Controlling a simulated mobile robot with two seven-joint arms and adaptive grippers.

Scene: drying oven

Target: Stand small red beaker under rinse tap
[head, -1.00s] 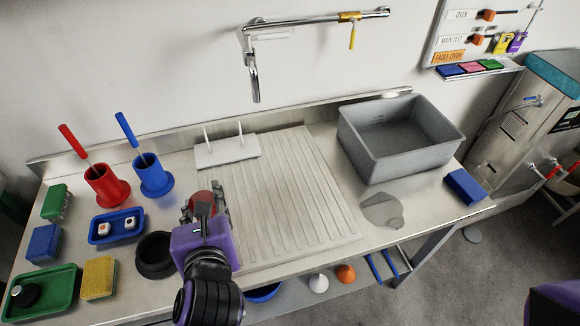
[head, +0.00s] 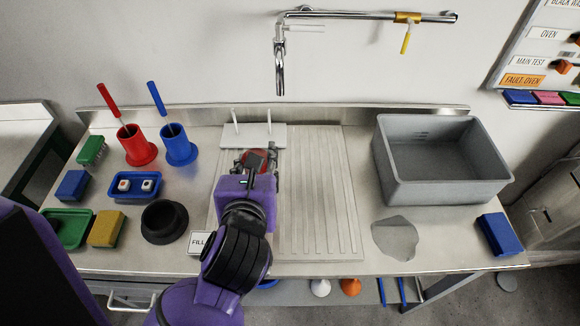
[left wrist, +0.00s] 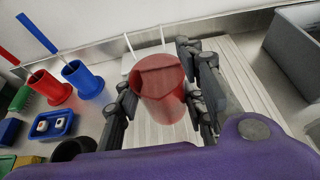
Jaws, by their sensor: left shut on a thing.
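The small red beaker (left wrist: 160,92) is translucent and sits between the fingers of my left gripper (left wrist: 163,105) in the left wrist view. The gripper is shut on it. In the head view the beaker (head: 256,160) shows just beyond my left gripper (head: 258,163), over the left part of the ribbed drainboard; I cannot tell whether it touches the board. The rinse tap (head: 280,75) is a chrome spout on the wall behind, with its outlet slightly right of and beyond the beaker. My right gripper is not in view.
A white pegged rack (head: 265,135) stands close behind the beaker. Red (head: 138,150) and blue (head: 179,150) brush holders stand to the left, with a black bowl (head: 165,222) nearer. A grey basin (head: 440,165) stands right. The drainboard's (head: 325,200) right part is clear.

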